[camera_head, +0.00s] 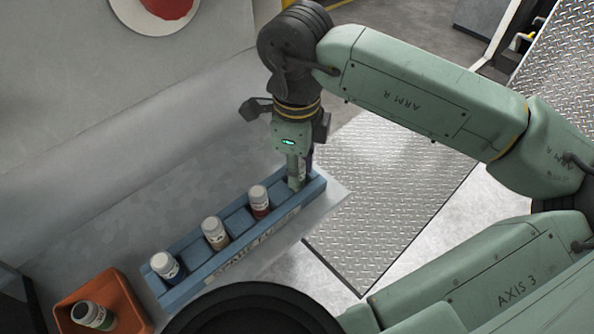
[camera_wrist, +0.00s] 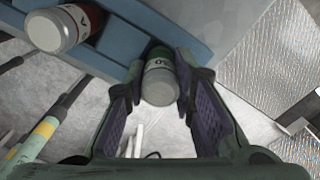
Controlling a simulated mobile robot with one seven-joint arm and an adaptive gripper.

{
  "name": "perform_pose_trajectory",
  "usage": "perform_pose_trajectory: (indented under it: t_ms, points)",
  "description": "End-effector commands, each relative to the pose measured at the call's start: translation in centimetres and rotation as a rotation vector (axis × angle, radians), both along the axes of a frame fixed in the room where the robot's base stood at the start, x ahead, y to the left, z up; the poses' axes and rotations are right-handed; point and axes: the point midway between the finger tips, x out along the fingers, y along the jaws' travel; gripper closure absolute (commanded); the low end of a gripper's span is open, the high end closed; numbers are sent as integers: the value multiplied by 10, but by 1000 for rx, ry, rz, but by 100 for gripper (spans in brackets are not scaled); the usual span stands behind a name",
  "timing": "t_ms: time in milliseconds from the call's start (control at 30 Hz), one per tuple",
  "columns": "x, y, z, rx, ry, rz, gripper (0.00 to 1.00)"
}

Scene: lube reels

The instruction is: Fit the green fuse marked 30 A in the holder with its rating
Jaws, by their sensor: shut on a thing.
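My gripper (camera_head: 298,176) is over the right end of a blue fuse rack (camera_head: 195,287) in the head view. It is shut on a green fuse, which shows between the fingers in the wrist view (camera_wrist: 160,85). That fuse has a green band and a pale cap with a dark marking that looks like 30, partly shaded. Its green end is at the blue rack's edge; I cannot tell whether it is still seated. In the head view my fingers mostly hide it. A holder marked with the 30 A rating cannot be made out.
The rack holds a red fuse (camera_head: 259,200), a brown fuse (camera_head: 215,233) and a blue fuse (camera_head: 166,266), with gaps between. An orange bin (camera_head: 128,305) at lower left holds another green-banded fuse (camera_head: 92,315), lying tilted. A metal tread plate (camera_head: 385,200) lies right of the rack.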

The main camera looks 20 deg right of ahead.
Motion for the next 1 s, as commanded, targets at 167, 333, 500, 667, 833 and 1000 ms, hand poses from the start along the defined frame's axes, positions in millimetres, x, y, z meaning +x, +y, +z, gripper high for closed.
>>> perform_pose_trajectory:
  t_ms: [167, 333, 500, 667, 833, 1000]
  points:
    - [0, 0, 2, 0, 0, 0, 100]
    - [1, 0, 12, -2, -2, -1, 100]
    - [-1, 1, 35, -3, -2, 0, 100]
    - [-31, 23, 36, -2, -3, 3, 100]
    - [-66, 48, 39, -3, -1, 2, 100]
    - [-94, 70, 44, -3, -3, 3, 100]
